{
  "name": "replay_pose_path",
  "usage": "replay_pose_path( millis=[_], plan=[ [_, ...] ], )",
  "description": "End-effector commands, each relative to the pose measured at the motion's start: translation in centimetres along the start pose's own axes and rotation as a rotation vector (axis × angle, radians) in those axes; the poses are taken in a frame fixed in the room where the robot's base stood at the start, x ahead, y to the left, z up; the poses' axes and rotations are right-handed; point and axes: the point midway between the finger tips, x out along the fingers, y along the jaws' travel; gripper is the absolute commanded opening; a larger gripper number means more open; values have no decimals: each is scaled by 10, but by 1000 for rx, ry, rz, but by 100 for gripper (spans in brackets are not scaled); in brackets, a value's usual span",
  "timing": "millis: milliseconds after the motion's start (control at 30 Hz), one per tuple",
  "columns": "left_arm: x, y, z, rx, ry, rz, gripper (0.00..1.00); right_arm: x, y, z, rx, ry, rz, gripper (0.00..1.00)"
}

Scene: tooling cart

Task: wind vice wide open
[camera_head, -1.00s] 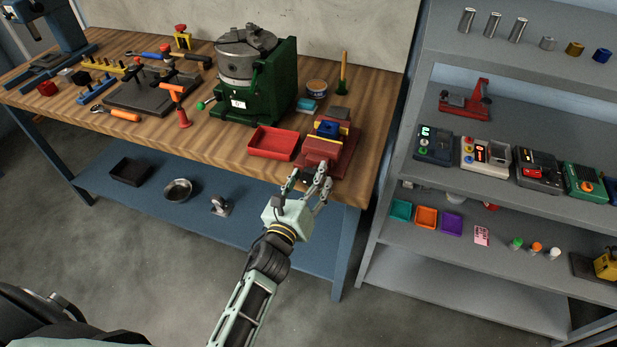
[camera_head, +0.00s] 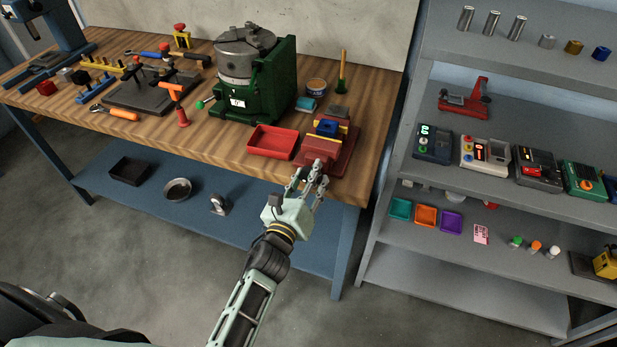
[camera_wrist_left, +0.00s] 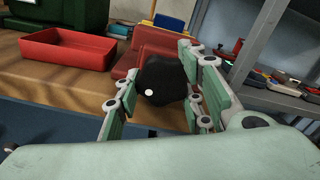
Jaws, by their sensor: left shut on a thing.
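The red vice (camera_head: 330,148) sits at the right front of the wooden bench, with a blue block (camera_head: 327,128) between yellow-edged jaws. In the left wrist view its red body (camera_wrist_left: 158,45) shows behind a dark round handle knob (camera_wrist_left: 163,82) with a white dot. My left gripper (camera_head: 310,176) is at the front of the vice, at the bench edge. In the left wrist view its fingers (camera_wrist_left: 160,95) are on both sides of the dark knob, shut on it. The jaw gap is too small to judge. My right gripper is not in view.
A red tray (camera_head: 272,143) lies just left of the vice. A green machine with a round chuck (camera_head: 247,70) stands behind it. A blue lower shelf (camera_head: 150,205) is under the bench. A grey shelf unit (camera_head: 480,190) stands at the right.

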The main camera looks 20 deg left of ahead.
Motion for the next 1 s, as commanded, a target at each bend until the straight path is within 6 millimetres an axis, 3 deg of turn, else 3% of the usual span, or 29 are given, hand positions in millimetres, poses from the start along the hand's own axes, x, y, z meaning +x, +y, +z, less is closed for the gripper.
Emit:
replay_pose_path(
  millis=[1000],
  plan=[
    [0,1,-4,-890,0,6,10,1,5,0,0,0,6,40]
  ],
)
